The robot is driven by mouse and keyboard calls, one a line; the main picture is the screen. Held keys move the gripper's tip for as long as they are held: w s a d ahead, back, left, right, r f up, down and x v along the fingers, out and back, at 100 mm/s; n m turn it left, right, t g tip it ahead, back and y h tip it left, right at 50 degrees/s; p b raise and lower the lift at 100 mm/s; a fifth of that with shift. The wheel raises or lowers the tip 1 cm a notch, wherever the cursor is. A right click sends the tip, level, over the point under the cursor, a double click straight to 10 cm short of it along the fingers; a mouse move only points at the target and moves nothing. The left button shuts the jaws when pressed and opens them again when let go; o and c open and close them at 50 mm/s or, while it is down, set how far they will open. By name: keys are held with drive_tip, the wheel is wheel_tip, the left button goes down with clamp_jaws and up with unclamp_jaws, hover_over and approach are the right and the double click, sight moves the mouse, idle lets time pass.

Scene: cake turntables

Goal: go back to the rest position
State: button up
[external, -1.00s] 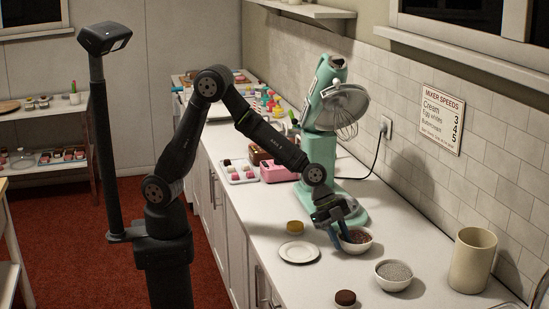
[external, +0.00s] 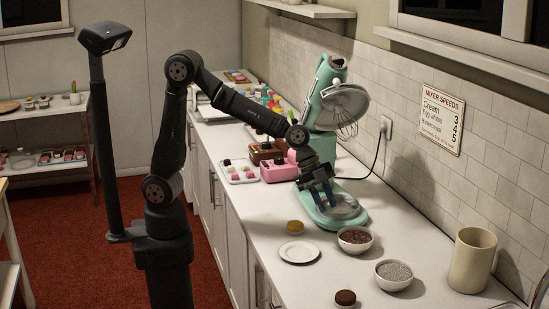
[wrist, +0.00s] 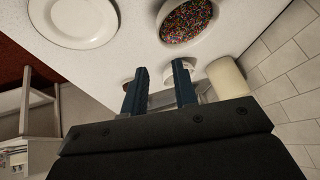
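My gripper (external: 324,198) hangs above the counter in front of the mint-green stand mixer's base, fingers pointing down. The wrist view shows its two blue fingers (wrist: 160,88) apart, with nothing held between them. The bowl of coloured sprinkles (external: 355,239) stands on the counter nearer the camera than my gripper, clear of the fingers. It also shows at the top of the wrist view (wrist: 186,22).
The mint-green mixer (external: 323,145) stands close behind my gripper. A pink box (external: 279,170) is left of it. A white plate (external: 299,252), a bowl of grey contents (external: 393,275) and a beige canister (external: 472,260) stand nearer the camera.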

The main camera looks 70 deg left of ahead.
sight(340, 239)
idle(0.3)
drive_tip(key=x, duration=1.2)
drive_tip(key=shift+s, duration=0.1)
drive_tip(key=shift+r, duration=1.35)
drive_tip(key=shift+f, duration=0.1)
